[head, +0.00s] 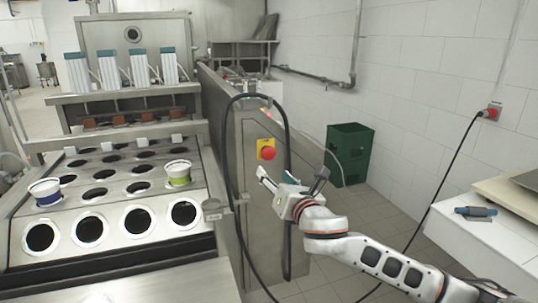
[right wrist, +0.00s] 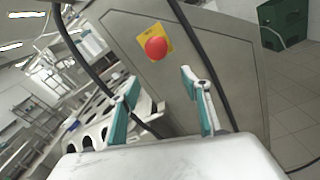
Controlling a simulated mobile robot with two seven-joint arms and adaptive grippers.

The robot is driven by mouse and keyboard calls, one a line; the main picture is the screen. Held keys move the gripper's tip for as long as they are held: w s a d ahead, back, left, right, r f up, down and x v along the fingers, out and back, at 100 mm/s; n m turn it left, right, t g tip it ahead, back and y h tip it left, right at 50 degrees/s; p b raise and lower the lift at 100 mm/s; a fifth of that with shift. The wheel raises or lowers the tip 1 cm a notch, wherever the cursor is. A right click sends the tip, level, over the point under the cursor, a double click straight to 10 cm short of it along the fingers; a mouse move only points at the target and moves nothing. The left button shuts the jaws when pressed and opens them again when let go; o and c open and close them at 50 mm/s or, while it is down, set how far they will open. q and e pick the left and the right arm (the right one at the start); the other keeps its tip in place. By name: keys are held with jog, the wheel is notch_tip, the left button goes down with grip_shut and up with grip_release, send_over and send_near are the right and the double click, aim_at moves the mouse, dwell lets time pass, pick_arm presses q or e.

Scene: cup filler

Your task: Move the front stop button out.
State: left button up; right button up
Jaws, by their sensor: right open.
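The front stop button is a red mushroom knob (head: 268,153) on a yellow plate (head: 262,143), on the end panel of the steel cup filler. It also shows in the right wrist view as a red button (right wrist: 156,47), ahead of and above the fingertips. My right gripper (head: 293,176) is open and empty, just below and right of the button in the head view, apart from it. Its two fingers with teal pads also show in the right wrist view (right wrist: 160,80), with nothing between them. My left gripper is not in view.
A black cable (head: 287,130) loops over the panel close to the button. Two cups, one blue-banded (head: 46,192) and one green-banded (head: 178,174), sit in the filler's plate. A green crate (head: 348,153) stands by the wall. A white table (head: 490,235) is at the right.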

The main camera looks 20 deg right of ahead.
aim_at(270, 155)
jog(key=shift+n+h, duration=0.3)
jog(key=shift+n, duration=0.2)
jog(key=w+r, duration=0.1)
jog(key=w, duration=0.1)
jog(key=w+r, duration=0.1)
jog(key=w, duration=0.5)
jog(key=shift+w+d+r+b, duration=0.2)
jog(key=shift+d+r+b, duration=0.15)
jog(key=shift+r+b, duration=0.05)
